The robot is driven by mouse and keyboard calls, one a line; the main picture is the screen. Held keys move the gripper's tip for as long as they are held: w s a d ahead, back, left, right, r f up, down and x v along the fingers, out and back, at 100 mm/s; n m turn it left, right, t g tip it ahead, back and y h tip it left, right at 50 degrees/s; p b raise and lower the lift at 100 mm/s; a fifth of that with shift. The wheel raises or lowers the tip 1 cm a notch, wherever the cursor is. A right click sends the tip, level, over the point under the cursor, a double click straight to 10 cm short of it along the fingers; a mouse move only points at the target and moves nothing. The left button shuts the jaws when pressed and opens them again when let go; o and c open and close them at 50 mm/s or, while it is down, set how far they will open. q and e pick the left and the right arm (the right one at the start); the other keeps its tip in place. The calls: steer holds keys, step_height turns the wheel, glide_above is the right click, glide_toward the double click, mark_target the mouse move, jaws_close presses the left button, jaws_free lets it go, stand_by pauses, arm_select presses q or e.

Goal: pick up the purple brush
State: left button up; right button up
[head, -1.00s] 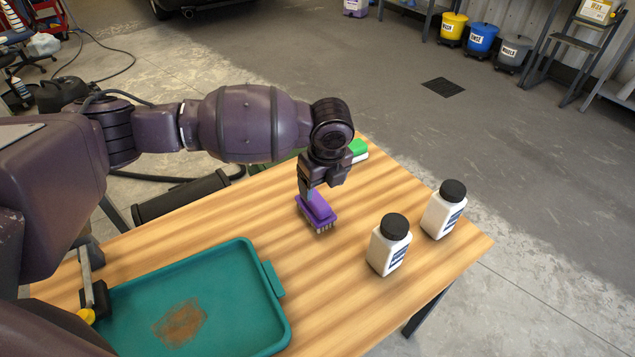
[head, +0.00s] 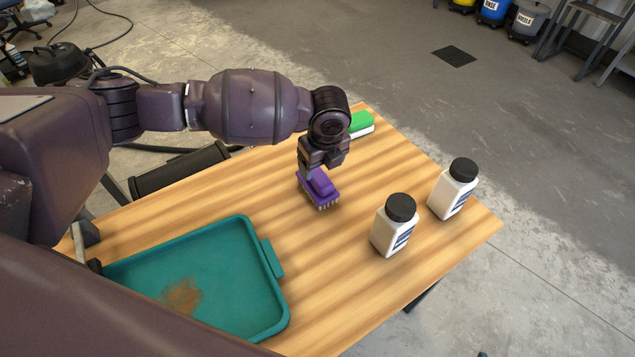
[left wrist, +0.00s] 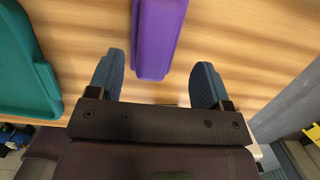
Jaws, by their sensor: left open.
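The purple brush (head: 321,188) lies bristles down on the wooden table (head: 340,290), near its far side. My left gripper (head: 306,174) hangs over the brush's left end in the head view. In the left wrist view the gripper (left wrist: 159,66) is open and empty, its two blue-grey fingers wide apart. The purple brush (left wrist: 158,38) shows there between and beyond the fingertips, with space on both sides. Whether a finger touches it cannot be told. My right gripper is not in view.
A teal tray (head: 268,312) with a brown stain lies at the table's near left. Two white bottles with black caps, a nearer one (head: 387,236) and a farther one (head: 446,197), stand right of the brush. A green-and-white block (head: 361,125) lies behind my wrist.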

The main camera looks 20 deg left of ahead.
mark_target(317, 174)
arm_select(q)
steer(key=f, duration=0.2)
steer(key=a+f+b, duration=0.1)
steer(key=f, duration=0.1)
steer(key=shift+f, duration=0.2)
steer(key=shift+c, duration=0.4)
steer(key=c, duration=1)
